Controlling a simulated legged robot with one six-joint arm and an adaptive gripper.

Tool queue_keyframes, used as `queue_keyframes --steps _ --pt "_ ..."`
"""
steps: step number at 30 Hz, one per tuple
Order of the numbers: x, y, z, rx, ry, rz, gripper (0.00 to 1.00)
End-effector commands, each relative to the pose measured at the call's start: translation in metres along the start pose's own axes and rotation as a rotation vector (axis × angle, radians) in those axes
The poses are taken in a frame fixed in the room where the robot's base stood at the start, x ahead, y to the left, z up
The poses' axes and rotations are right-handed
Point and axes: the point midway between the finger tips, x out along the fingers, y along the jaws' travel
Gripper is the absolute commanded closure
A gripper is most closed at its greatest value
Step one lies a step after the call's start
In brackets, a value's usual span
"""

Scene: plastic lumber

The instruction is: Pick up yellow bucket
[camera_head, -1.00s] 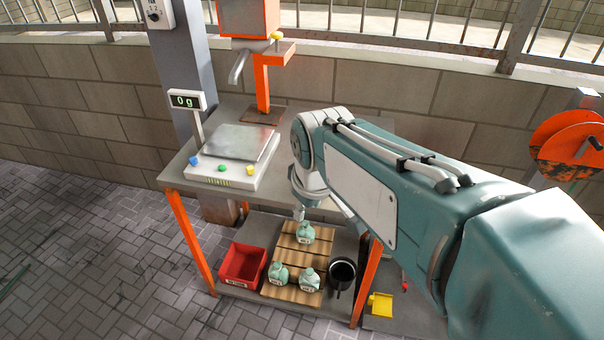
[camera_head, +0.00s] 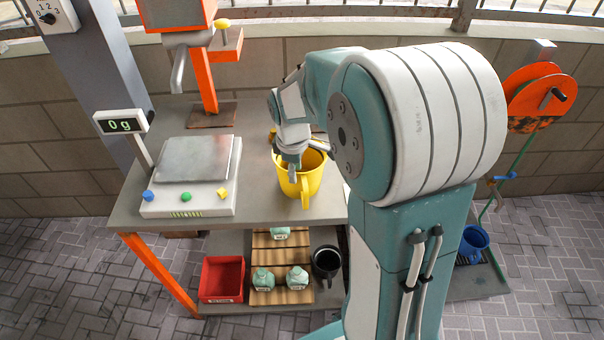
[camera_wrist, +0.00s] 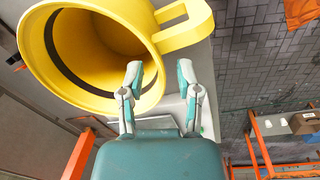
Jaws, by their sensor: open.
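The yellow bucket (camera_head: 307,184) stands upright on the grey table (camera_head: 250,205), with its handle toward the front in the head view. In the wrist view the bucket (camera_wrist: 75,35) fills the upper left, with its open mouth showing and its handle (camera_wrist: 185,32) at the top. My gripper (camera_wrist: 160,76) is open and empty, its two fingers apart, just short of the handle in that view. In the head view my gripper (camera_head: 292,160) is over the bucket's near left rim. I cannot tell whether it touches the rim.
A scale (camera_head: 190,178) reading 0 g stands left of the bucket, with an orange stand (camera_head: 208,82) behind. The lower shelf holds a red bin (camera_head: 222,278), small green bottles (camera_head: 297,277) and a black mug (camera_head: 326,262). A blue mug (camera_head: 474,240) is at the right.

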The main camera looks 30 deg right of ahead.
Motion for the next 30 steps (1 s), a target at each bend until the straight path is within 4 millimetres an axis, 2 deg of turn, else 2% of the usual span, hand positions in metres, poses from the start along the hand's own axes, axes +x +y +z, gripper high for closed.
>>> queue_keyframes --steps 4,12,21,23,24,30 --pt "0.012 0.002 -0.002 0.000 0.000 -0.001 0.56" --pt "0.050 0.010 -0.004 0.002 0.002 -0.003 0.56" --pt "0.055 0.008 -0.006 0.001 0.002 0.000 0.56" --pt "0.055 0.008 -0.006 0.000 0.002 0.000 0.83" --pt "0.055 0.008 -0.006 0.001 0.002 0.000 1.00" --pt "0.055 0.008 -0.005 0.001 0.002 0.000 1.00"
